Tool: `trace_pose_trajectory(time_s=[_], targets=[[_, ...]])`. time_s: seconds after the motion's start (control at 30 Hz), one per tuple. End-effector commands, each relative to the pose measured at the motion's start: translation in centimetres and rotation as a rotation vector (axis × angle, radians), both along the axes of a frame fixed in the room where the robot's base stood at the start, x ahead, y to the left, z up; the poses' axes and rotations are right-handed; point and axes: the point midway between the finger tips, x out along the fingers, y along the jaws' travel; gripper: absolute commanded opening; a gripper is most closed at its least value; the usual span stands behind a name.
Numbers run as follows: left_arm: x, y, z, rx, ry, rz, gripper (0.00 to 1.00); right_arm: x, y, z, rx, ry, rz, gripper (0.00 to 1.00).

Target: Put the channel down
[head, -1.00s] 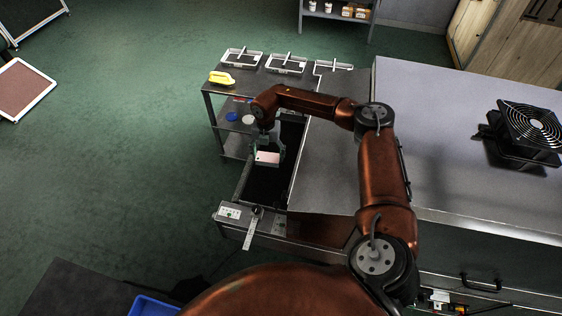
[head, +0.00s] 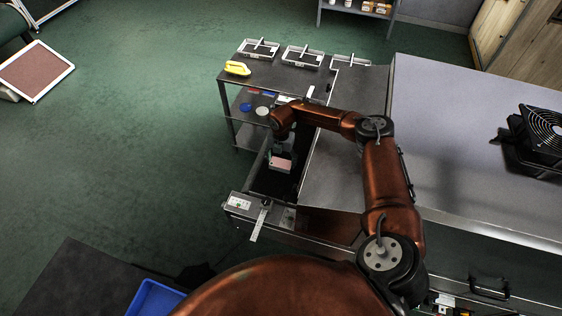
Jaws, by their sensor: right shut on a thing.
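My right gripper (head: 281,157) points down over the dark open trough (head: 270,184) at the near end of the tunnel dryer. It is shut on the channel (head: 281,163), a small piece that shows pale pink at the fingertips. The arm and gripper hide much of it. I cannot tell whether the channel touches the trough's floor. My left gripper is not in view.
The grey dryer body (head: 458,140) fills the right, with a black fan (head: 545,128) on top. A side table (head: 268,74) behind the trough bears several trays and a yellow object (head: 237,68). A ruler-like strip (head: 260,224) hangs at the trough's front. A blue bin (head: 155,297) is below.

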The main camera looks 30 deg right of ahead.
Motion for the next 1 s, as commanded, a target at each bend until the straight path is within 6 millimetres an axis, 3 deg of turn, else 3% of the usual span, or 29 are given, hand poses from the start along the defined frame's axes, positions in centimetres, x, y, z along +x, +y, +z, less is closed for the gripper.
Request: trace_pose_trajectory(time_s=[0.23, 0.27, 0.5, 0.8, 1.0], targets=[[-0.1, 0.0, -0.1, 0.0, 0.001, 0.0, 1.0, 0.0, 0.0, -0.4, 0.0, 0.0, 0.0, 0.4], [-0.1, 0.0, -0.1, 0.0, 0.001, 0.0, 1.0, 0.0, 0.0, -0.3, 0.0, 0.0, 0.0, 0.7], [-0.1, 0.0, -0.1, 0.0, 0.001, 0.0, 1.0, 0.0, 0.0, -0.3, 0.0, 0.0, 0.0, 0.86], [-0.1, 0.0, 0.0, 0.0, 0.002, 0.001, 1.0, 0.0, 0.0, 0.0, 0.001, -0.001, 0.0, 0.86], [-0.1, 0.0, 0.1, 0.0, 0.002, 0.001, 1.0, 0.1, 0.0, 2.4, 0.0, -0.003, 0.001, 0.86]])
